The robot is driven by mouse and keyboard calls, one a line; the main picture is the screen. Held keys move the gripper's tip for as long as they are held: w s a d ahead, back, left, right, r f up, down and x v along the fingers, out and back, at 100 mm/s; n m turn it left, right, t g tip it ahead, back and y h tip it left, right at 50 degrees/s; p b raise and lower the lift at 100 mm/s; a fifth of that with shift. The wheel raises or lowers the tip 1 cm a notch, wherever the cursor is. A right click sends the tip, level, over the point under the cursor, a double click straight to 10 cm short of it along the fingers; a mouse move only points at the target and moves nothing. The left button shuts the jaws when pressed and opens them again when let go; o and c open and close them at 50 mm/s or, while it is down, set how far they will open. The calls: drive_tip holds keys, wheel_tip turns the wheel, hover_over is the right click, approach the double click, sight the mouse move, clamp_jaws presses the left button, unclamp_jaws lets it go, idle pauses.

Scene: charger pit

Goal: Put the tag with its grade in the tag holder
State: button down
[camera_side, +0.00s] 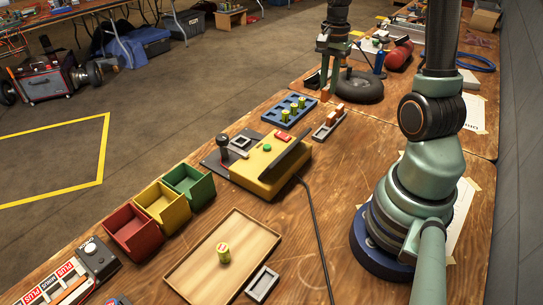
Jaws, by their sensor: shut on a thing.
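My gripper (329,88) is low over the far part of the bench, shut on what looks like a wooden tag at the tag rack. The grey tag rack (322,132) has brown tags (338,109) standing in it. I cannot tell whether the held tag is clear of the rack, and its marking is too small to read. A small grey frame, which looks like the tag holder (262,284), lies empty beside the wooden tray (200,271) at the front. A yellow-green cell (223,253) stands upright on the tray.
A yellow tester (268,172) with a black lever stands mid-bench, its cable running forward. A blue rack (277,121) holds several cells. Red (133,232), yellow (163,207) and green (190,184) bins line the left edge. A tyre (360,88) lies behind the gripper.

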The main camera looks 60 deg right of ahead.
sight(327, 87)
wheel_tip(327, 87, up, 7)
drive_tip(key=shift+r, duration=0.15)
drive_tip(key=w+a+f+n, duration=0.25)
drive_tip(key=a+n, duration=0.55)
drive_tip(key=a, duration=0.5)
drive_tip(key=w+a+f+n, duration=0.25)
drive_tip(key=a+n, duration=0.55)
drive_tip(key=a, duration=0.5)
drive_tip(key=s+a+f+n, duration=0.3)
drive_tip(key=s+a+n, duration=0.6)
drive_tip(key=a+n, duration=0.1)
drive_tip(key=s+a+f+n, duration=0.4)
drive_tip(key=s+a+n, duration=0.5)
drive_tip(key=a+n, duration=0.15)
drive_tip(key=shift+m, duration=0.25)
drive_tip(key=shift+w+a+f, duration=0.1)
drive_tip(key=shift+f, duration=1.4)
drive_tip(key=shift+w+a+f, duration=0.1)
drive_tip(key=shift+f, duration=1.35)
drive_tip(key=shift+f, duration=0.8)
drive_tip(key=c, duration=0.7)
unclamp_jaws()
drive_tip(key=shift+d, duration=0.1)
